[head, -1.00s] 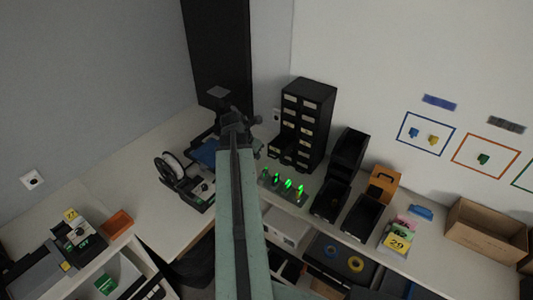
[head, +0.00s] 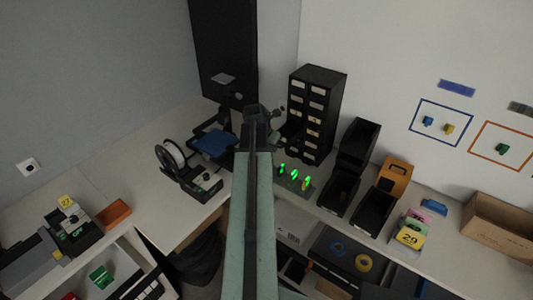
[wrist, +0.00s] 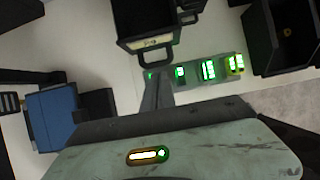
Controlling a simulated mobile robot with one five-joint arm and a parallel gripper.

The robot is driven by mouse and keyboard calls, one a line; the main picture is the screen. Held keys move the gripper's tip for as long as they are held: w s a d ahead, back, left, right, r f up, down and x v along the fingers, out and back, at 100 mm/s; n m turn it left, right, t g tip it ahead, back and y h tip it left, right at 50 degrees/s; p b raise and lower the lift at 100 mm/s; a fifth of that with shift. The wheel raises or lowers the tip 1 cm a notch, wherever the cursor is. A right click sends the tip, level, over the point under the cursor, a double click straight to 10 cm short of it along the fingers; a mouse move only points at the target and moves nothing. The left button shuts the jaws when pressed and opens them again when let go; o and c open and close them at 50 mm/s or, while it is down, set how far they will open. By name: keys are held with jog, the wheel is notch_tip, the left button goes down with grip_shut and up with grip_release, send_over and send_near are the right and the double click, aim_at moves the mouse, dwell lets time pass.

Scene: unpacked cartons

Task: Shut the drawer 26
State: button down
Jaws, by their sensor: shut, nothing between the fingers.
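The black drawer cabinet (head: 322,82) with two columns of labelled small drawers stands on the bench right of my arm. A dark drawer (head: 291,131) sticks out at its lower left, partly hidden by my arm. In the wrist view an open black drawer (wrist: 146,18) with a label and a loop handle juts into view at the top. I cannot read the number 26 on it. My gripper (head: 277,113) is shut and empty, at the end of my arm, close to the cabinet's left side. Its contact with the drawer cannot be told.
A board with glowing green parts (head: 294,181) lies in front of the cabinet. Black bins (head: 340,190) stand to its right, then an orange box (head: 396,174) and a cardboard box (head: 495,225). A 3D printer (head: 203,182) stands left of my arm.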

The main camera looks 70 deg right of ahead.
aim_at(288, 134)
jog(key=shift+d, duration=0.15)
jog(key=d, duration=0.2)
jog(key=s+d, duration=0.1)
jog(key=d, duration=0.2)
jog(key=s+d, duration=0.1)
jog(key=d, duration=0.2)
jog(key=shift+a, duration=0.2)
